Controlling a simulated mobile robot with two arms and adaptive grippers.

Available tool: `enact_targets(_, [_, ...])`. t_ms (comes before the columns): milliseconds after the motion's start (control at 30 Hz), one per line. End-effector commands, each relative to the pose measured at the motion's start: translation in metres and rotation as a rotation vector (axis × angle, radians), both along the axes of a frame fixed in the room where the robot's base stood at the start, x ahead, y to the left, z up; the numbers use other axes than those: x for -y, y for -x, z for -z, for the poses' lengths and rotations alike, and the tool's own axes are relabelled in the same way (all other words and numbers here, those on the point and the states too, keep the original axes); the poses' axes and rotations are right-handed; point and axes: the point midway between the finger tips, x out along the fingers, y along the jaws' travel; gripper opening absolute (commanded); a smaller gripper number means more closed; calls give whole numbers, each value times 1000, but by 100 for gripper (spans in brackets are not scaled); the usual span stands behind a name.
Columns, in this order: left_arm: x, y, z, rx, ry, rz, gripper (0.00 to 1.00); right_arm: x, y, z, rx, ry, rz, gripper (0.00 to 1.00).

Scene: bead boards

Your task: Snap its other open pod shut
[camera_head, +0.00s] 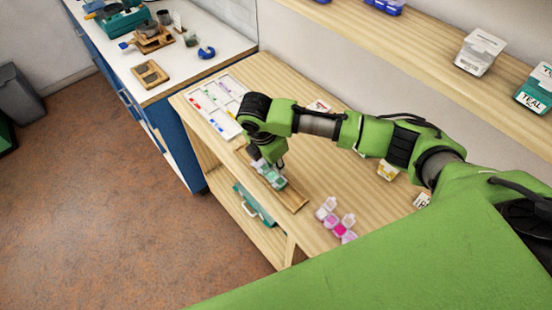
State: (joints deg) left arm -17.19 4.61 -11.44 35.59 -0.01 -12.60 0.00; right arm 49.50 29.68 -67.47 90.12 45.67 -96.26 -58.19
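A small teal pod case (272,177) lies on a wooden board (293,200) near the table's front edge. My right gripper (275,165) points down right over this case, at or just above it. The gripper hides part of the case, and its fingers are too small to tell open from shut. A pink and clear pod case (339,229) lies on the table to the right, with pale lids standing up at its upper side. I cannot tell which lid on the teal case is open. My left gripper is not in view.
A white sheet with coloured marks (213,104) lies at the table's left end. Small labelled cards or boxes stand behind my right arm. A shelf above holds a white-lidded bin (479,52) and a teal-labelled bin (536,90). A blue counter with tools stands at upper left.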

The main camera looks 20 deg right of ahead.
Motion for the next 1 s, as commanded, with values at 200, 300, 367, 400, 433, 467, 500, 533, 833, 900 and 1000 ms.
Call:
enact_targets(200, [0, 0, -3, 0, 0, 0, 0, -1, 0, 0, 7, 20, 1, 0])
enact_targets(300, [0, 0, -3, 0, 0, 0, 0, 0, 0, 1, 7, 20, 1, 0])
enact_targets(367, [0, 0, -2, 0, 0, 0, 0, 0, 0, 1, 7, 20, 1, 0])
enact_targets(400, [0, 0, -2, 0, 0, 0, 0, 0, 0, 1, 7, 20, 1, 0])
enact_targets(433, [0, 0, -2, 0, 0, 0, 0, 0, 0, 1, 7, 20, 1, 0])
enact_targets(467, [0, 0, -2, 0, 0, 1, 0, 0, 0, 1, 6, 19, 1, 0])
enact_targets(500, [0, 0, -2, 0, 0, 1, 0, 0, 0, 1, 6, 19, 0, 23])
enact_targets(533, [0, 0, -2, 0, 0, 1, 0, 0, 0, 1, 6, 19, 0, 30])
enact_targets(833, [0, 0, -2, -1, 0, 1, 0, 0, 0, 1, 6, 19, 0, 38])
enact_targets(900, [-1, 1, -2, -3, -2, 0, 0, -1, 0, 0, 6, 19, 0, 38])
enact_targets(1000, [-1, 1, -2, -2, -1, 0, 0, -2, 0, -7, 7, 19, 1, 38])
